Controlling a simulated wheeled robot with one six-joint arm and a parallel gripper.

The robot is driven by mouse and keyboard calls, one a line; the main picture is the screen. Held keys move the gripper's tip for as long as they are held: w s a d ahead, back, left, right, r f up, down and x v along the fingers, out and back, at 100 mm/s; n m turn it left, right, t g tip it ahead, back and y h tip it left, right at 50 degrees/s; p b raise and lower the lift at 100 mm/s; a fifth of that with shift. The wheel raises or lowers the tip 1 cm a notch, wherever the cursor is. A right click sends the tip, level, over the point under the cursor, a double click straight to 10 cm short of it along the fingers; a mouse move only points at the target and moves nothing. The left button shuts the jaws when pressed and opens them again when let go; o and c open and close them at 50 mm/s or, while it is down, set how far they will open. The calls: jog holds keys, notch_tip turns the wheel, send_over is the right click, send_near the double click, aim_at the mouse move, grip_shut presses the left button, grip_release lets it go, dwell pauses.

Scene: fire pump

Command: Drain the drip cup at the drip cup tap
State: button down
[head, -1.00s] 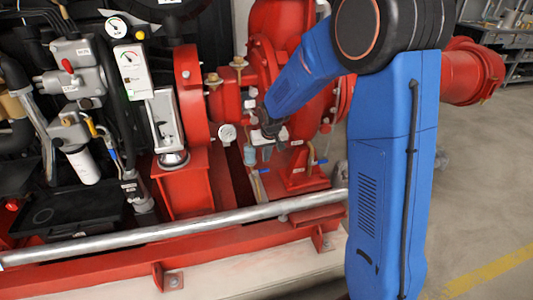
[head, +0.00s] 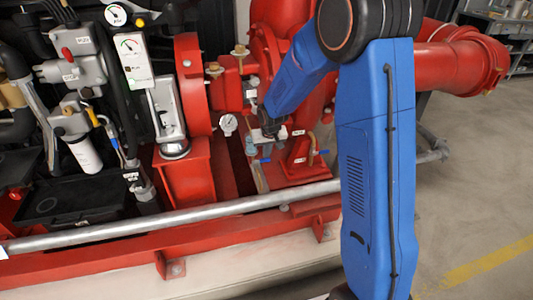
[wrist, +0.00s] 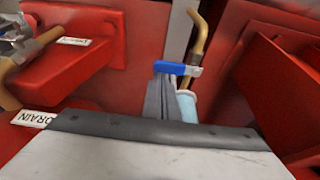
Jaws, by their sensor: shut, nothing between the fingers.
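The tap shows in the wrist view as a small blue lever (wrist: 171,68) on a pale valve body (wrist: 194,71), with a bent brass pipe (wrist: 198,36) behind it. A pale blue, translucent cup-like part (wrist: 187,106) sits just below, partly hidden by my fingers. My gripper (wrist: 160,78) is shut and empty, its tips right at the lever's left part. I cannot tell whether they touch it. In the head view my gripper (head: 268,133) is low at the red pump, and a small blue spot (head: 265,160) shows under it.
A DRAIN label (wrist: 33,118) is at left in the wrist view. Red walls flank the tap closely. In the head view another blue-handled valve (head: 322,152) is right of my gripper, a gauge (head: 228,124) is left, and a grey rail (head: 200,216) runs in front.

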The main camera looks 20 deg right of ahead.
aim_at(261, 172)
jog(key=shift+s+m, duration=0.3)
jog(key=shift+m, duration=0.3)
jog(key=s+m+h, duration=0.1)
jog(key=m, duration=0.1)
jog(key=s+m, duration=0.1)
jog(key=m, duration=0.1)
jog(key=shift+h, duration=0.4)
jog(key=s+a+m+g, duration=0.1)
jog(key=m, duration=0.3)
jog(key=s+a+m+g+h, duration=0.1)
jog(key=m, duration=0.3)
jog(key=s+a+m+g+h, duration=0.1)
jog(key=s+m, duration=0.1)
jog(key=m, duration=0.1)
jog(key=shift+a+m, duration=0.3)
jog(key=shift+m, duration=0.1)
jog(key=shift+a, duration=0.15)
